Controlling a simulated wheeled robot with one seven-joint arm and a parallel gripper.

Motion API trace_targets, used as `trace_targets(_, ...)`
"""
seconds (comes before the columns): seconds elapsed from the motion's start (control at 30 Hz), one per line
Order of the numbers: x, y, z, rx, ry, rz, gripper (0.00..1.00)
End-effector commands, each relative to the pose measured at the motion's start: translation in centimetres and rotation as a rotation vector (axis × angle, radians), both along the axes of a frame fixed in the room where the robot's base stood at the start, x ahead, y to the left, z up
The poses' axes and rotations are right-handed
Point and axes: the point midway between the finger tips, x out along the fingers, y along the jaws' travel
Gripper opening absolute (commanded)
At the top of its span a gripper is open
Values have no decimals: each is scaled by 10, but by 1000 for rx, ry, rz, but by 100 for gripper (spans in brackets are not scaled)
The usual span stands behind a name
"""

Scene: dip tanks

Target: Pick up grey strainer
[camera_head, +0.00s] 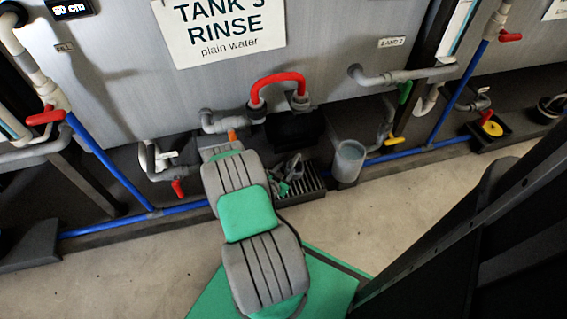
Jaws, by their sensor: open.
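An open-topped grey cylinder (348,161) stands on the floor ledge below the tank, right of my arm. It may be the grey strainer, but I can see no holes or mesh in it. My grey and green arm reaches up the middle of the picture. My gripper (290,172) appears as small grey and green parts just right of the arm, over a dark slotted tray. It is open and left of the cylinder, apart from it. The fingertips are small and partly lost against the tray.
The dark slotted tray (302,188) lies beside the arm. A red hooped pipe (278,82) stands out from the grey tank front. Blue pipes (430,147) run along the ledge, with red and yellow valve handles nearby. Bare concrete floor (400,210) lies in front.

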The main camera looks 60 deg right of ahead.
Motion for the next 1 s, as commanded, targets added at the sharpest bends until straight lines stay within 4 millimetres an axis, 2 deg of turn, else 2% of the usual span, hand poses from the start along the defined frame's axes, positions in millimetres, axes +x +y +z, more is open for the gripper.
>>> trace_targets(0.3, -5, -46, -23, -2, -4, -7, 44)
trace_targets(0.47, -4, -67, -29, -1, -2, -3, 44)
trace_targets(0.7, -3, -68, -28, 0, 0, 0, 43)
trace_targets(1.0, -3, -68, -28, -1, 0, -1, 18)
